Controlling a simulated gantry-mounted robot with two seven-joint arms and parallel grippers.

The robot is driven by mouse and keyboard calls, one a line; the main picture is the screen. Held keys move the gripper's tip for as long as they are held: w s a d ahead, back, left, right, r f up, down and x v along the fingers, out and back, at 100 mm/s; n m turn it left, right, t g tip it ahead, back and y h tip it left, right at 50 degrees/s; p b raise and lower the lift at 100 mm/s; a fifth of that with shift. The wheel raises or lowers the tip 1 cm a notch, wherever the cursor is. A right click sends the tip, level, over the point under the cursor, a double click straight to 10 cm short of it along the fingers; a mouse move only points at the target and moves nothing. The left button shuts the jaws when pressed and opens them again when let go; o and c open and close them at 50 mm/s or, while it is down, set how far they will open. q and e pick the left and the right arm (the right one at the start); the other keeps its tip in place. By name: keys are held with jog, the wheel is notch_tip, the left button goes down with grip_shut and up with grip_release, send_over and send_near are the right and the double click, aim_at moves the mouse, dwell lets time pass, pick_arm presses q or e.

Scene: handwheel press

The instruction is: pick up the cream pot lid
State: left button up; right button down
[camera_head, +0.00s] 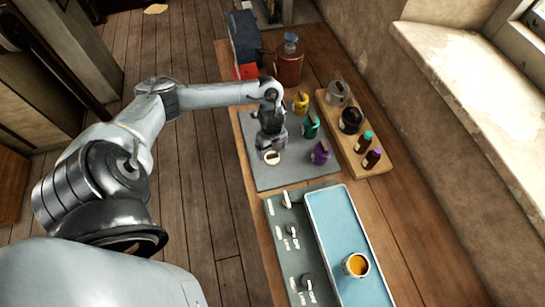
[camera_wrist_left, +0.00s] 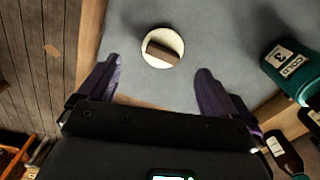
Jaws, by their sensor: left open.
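The cream pot lid (camera_head: 272,157) is a small round disc with a dark bar-shaped handle. It lies flat on the grey mat (camera_head: 262,181) near the mat's left edge. It also shows whole in the left wrist view (camera_wrist_left: 175,59), with the handle slightly slanted. My left gripper (camera_head: 271,143) points down close to the lid. In the left wrist view its two purple fingers (camera_wrist_left: 158,67) are spread wide and empty. The lid lies beyond the gap between the fingertips, and no finger appears to touch it. My right gripper is in neither view.
Purple (camera_head: 320,153), teal (camera_head: 310,127) and yellow (camera_head: 301,103) containers stand right of the gripper. A wooden board (camera_head: 371,168) beyond holds pots and bottles. A blue tray (camera_head: 332,215) with an orange-filled cup (camera_head: 356,265) is nearer. The mat in front of the lid is clear.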

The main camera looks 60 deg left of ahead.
aim_at(272, 154)
pick_arm(q)
jog(key=shift+w+a+f, duration=0.1)
jog(key=shift+a+f, duration=0.05)
jog(key=shift+f, duration=1.3)
jog(key=shift+w+a+f, duration=0.1)
jog(key=shift+a+f, duration=0.05)
jog(key=shift+f, duration=1.25)
jog(key=c, duration=1.1)
jog(key=shift+r, duration=0.15)
jog(key=shift+c, duration=0.2)
